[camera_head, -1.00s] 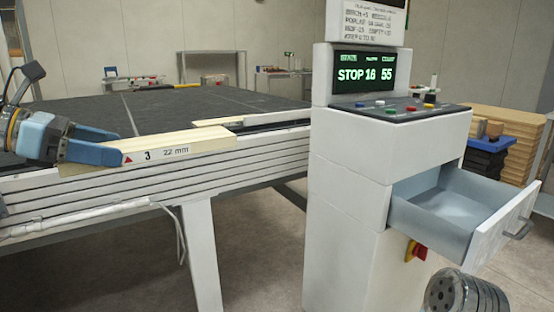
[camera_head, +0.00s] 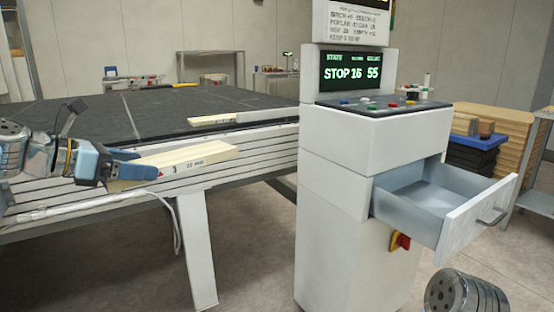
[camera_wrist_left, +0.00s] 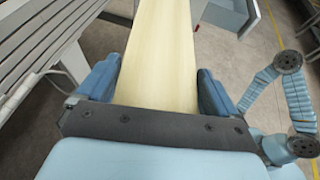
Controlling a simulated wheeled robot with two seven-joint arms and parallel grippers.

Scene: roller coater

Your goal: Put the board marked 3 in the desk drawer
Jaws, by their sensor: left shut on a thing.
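The board marked 3 (camera_head: 195,157) is a pale wooden plank with a printed label, tilted in front of the roller table's side. My left gripper (camera_head: 128,170) is shut on its near end. In the left wrist view the board (camera_wrist_left: 158,55) runs away from between the two blue fingers of the left gripper (camera_wrist_left: 158,95). The desk drawer (camera_head: 430,195) is pulled open from the white control desk (camera_head: 340,190), to the right of the board. The visible part of the drawer's inside looks empty. My right gripper is not in view.
Another pale board (camera_head: 212,120) lies on the edge of the dark-topped table (camera_head: 150,108). A red and yellow switch (camera_head: 400,241) sits on the desk below the drawer. Stacked boards (camera_head: 510,135) stand behind the desk. Floor is clear between table leg and desk.

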